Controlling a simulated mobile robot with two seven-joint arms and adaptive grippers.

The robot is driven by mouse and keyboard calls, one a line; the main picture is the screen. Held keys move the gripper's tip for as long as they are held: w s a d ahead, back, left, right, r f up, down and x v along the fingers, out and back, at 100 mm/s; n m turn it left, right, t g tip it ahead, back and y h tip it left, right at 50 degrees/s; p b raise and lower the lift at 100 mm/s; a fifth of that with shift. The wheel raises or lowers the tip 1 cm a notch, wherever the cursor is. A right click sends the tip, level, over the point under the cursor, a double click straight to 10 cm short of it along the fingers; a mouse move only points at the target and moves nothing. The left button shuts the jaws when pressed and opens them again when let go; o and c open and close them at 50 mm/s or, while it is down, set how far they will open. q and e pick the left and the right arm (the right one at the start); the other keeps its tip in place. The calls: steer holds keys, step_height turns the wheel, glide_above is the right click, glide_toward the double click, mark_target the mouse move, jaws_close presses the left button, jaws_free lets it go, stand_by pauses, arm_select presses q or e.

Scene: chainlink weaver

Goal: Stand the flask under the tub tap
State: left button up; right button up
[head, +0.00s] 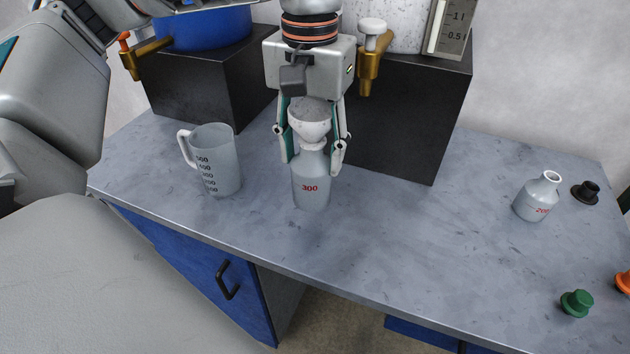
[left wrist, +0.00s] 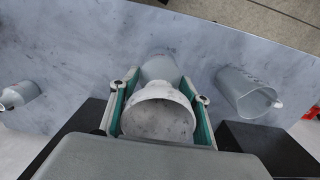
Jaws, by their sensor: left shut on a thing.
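My left gripper (head: 312,160) points down, with its fingers shut on the sides of a white funnel (head: 309,118). The funnel's wide mouth faces up, and its narrow end is at the neck of a grey flask marked 300 (head: 311,187). That flask is upright at the bench's middle; I cannot tell whether its base touches the bench. In the left wrist view the funnel (left wrist: 158,118) hides most of the flask (left wrist: 160,68). A brass tap with a white knob (head: 369,68) is on a pale tub (head: 400,38), behind right. Another brass tap (head: 149,58) is by a blue tub (head: 207,28).
A measuring jug (head: 219,160) stands left of the flask. A smaller flask (head: 538,198), a black stopper (head: 586,192) and a green stopper (head: 577,303) are at the right. Dark blocks (head: 410,130) carry the tubs. The bench (head: 430,230) right of the flask is clear.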

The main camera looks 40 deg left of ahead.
mark_target(312, 180)
arm_select(q)
steer(key=shift+f, duration=1.5)
step_height(312, 180, down, 3)
steer(key=shift+f+b, duration=0.1)
steer(key=shift+b, duration=0.45)
steer(key=o, duration=1.5)
steer(key=shift+f, duration=0.1)
